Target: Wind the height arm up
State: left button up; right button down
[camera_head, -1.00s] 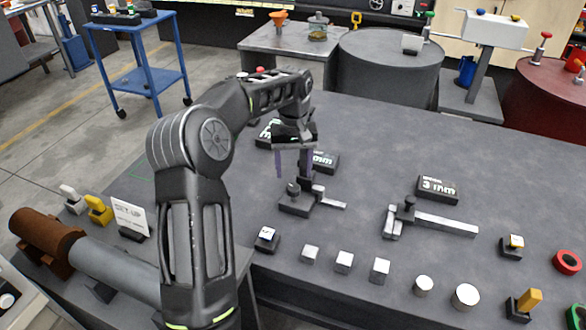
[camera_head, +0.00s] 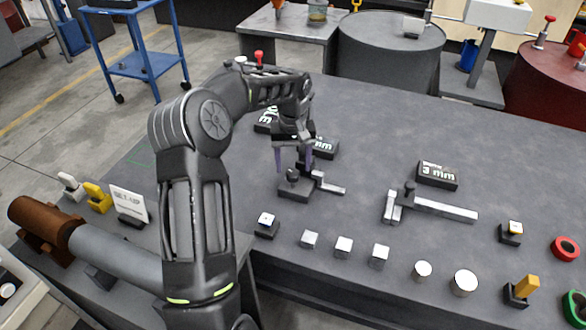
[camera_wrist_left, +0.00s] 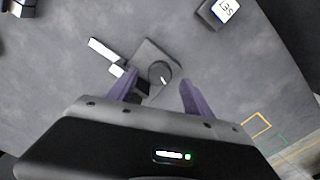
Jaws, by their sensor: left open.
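A small device with a dark square base (camera_head: 296,191) stands on the grey table, with a round dark knob (camera_head: 292,175) and a light flat bar (camera_head: 329,187) pointing right. I take the bar to be the height arm, but cannot be sure. My left gripper (camera_head: 293,164) is open, pointing down just above the knob, with its purple fingers either side. In the left wrist view the knob (camera_wrist_left: 160,73) sits between and slightly beyond the open fingers (camera_wrist_left: 158,92). Contact with the knob cannot be told. My right gripper is not in view.
A larger flat gauge with a long bar (camera_head: 445,209) lies to the right, behind it a "3 mm" block (camera_head: 437,175). Several metal blocks line the front edge, among them a cube (camera_head: 344,246). A "SET-UP" sign (camera_head: 128,205) stands at left. The table's back right is clear.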

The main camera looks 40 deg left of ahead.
aim_at(293, 179)
pick_arm(q)
jog(key=shift+f, duration=1.35)
grip_shut()
